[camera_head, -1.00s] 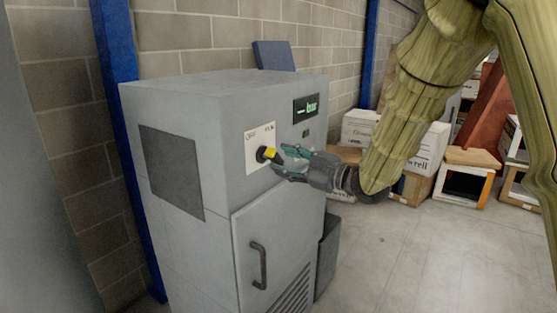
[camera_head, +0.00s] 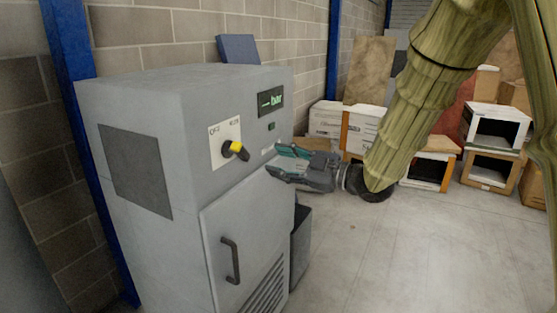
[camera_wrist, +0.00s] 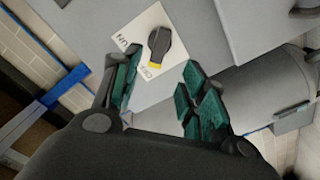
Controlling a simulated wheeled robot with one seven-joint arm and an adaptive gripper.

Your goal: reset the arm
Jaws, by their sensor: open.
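My gripper (camera_head: 273,160) is open and empty, its teal-padded fingers pointing left at the front of a grey cabinet (camera_head: 150,85). The fingertips are a short way to the right of a black and yellow rotary knob (camera_head: 236,150) on a white label plate, apart from it. In the wrist view the open fingers (camera_wrist: 157,78) show on both sides, with the knob (camera_wrist: 159,45) beyond and between them. My arm is bent, coming down from the upper right to the gripper.
The cabinet has a green display (camera_head: 271,99) and a door handle (camera_head: 231,261). A dark bin (camera_head: 300,243) stands beside it. White boxes (camera_head: 345,122) and open crates (camera_head: 497,130) stand behind my arm along the wall. The floor (camera_head: 385,260) at the right front is clear.

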